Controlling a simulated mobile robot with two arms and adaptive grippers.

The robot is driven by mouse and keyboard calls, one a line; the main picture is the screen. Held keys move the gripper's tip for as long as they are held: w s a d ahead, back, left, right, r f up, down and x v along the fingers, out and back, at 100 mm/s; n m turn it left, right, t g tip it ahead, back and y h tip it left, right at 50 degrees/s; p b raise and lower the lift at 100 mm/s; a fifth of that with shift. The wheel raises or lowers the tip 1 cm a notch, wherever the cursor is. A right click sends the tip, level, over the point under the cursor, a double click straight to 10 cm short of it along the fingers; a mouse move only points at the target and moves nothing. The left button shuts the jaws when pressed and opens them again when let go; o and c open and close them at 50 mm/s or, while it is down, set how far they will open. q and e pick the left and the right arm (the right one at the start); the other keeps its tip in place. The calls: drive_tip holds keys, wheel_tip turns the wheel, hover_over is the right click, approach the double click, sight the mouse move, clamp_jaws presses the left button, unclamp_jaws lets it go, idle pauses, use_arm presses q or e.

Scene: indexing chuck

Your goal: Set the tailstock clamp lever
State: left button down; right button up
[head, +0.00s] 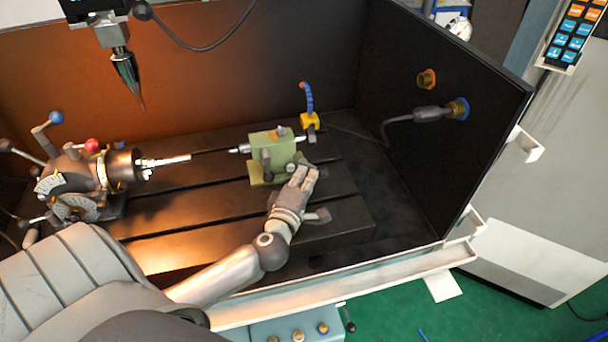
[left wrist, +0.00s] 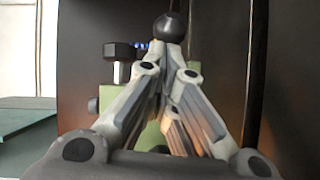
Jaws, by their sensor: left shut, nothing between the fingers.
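The green tailstock (head: 273,147) stands on the slotted table, with its spindle pointing left. My left gripper (head: 306,174) is at its right front side, fingers shut and empty. In the left wrist view the closed fingers (left wrist: 170,60) point away from the camera, with the green body (left wrist: 106,97) partly hidden behind them. A round black knob (left wrist: 170,27) shows just past the fingertips; it looks like the end of the clamp lever, but the lever's arm is hidden. I cannot tell whether the fingertips touch the knob. My right gripper is not in view.
The indexing head (head: 122,168) with several ball-ended levers stands at the left of the table (head: 180,215). A yellow block with a blue hose (head: 309,120) is behind the tailstock. A dark side wall (head: 440,165) closes the right. A tool (head: 126,68) hangs above left.

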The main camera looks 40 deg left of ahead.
sight(320, 173)
use_arm(q)
drive_tip(key=shift+w+d+n+y+p, duration=0.1)
drive_tip(key=shift+d+n+y+p, duration=0.05)
drive_tip(key=shift+n+y+p, duration=0.3)
drive_tip(key=shift+w+d+r+n+g+y+p, duration=0.15)
drive_tip(key=shift+w+d+n+g+y+p, duration=0.1)
drive_tip(key=shift+n+g+y+p, duration=0.3)
drive_tip(key=shift+w+d+n+g+y+p, duration=0.3)
drive_tip(key=shift+n+g+y+p, duration=0.25)
drive_tip(key=shift+y, duration=0.45)
drive_tip(key=n+g+y, duration=0.1)
drive_tip(key=w+n+g+y, duration=0.1)
drive_tip(key=n+g+y, duration=0.1)
drive_tip(key=shift+w+d+n+y, duration=0.25)
drive_tip(key=shift+w+d+y, duration=0.05)
drive_tip(key=shift+w+d, duration=0.1)
drive_tip(key=shift+w, duration=0.25)
drive_tip(key=shift+a+f, duration=0.1)
drive_tip(key=shift+f, duration=0.1)
